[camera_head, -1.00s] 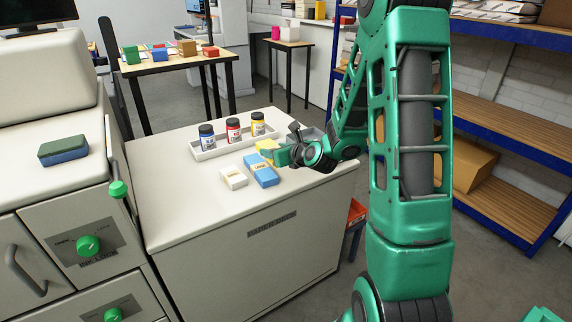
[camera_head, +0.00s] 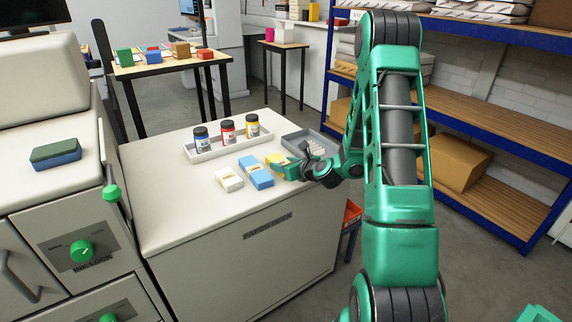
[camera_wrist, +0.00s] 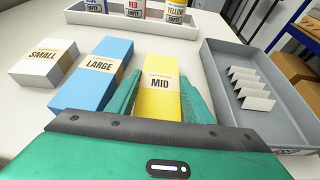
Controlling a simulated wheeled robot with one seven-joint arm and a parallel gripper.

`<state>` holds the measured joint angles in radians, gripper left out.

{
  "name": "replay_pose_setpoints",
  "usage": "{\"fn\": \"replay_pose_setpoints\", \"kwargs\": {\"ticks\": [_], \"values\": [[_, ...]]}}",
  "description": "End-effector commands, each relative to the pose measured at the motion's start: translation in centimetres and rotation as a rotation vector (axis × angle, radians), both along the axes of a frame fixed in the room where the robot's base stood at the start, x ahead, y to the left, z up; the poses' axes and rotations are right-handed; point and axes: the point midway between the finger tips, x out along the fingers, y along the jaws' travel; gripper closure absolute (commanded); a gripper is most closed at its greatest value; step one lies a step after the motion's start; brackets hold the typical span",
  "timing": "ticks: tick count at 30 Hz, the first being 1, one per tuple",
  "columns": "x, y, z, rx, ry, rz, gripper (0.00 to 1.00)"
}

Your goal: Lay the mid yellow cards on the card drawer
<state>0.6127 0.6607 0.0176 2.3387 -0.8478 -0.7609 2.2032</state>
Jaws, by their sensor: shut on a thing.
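The yellow pack of cards (camera_wrist: 160,87) has a label reading MID. My gripper (camera_wrist: 160,105) is shut on it, with a green finger on each side, in the wrist view. In the head view, my gripper (camera_head: 286,168) is over the cabinet top, right of the blue pack, and the yellow pack (camera_head: 274,158) shows partly beside the fingers. I cannot tell whether the pack touches the surface. A grey open tray (camera_wrist: 222,92), which looks like the card drawer, lies to its right with several white folded dividers inside. It also shows behind my gripper in the head view (camera_head: 292,140).
A blue LARGE pack (camera_wrist: 104,75) lies just left of the yellow pack, and a white SMALL pack (camera_wrist: 45,65) is farther left. A white tray (camera_head: 205,155) with blue, red and yellow bottles stands behind. The cabinet's front top area (camera_head: 185,215) is clear.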

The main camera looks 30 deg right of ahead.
Motion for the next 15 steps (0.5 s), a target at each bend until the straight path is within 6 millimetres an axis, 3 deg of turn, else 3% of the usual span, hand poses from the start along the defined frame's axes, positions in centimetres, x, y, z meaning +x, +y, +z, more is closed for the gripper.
{"fn": "replay_pose_setpoints", "kwargs": {"ticks": [8,9,10,11,15], "values": [[0.04,0.04,-0.15,-0.001,0.0,0.0,0.81],[0.04,0.06,-0.14,-0.001,0.0,0.001,0.46],[0.04,0.07,-0.13,-0.001,0.0,0.002,0.39],[0.04,0.08,-0.13,-0.001,0.0,0.001,0.35],[0.05,0.11,-0.13,-0.001,0.0,0.002,0.35]]}}
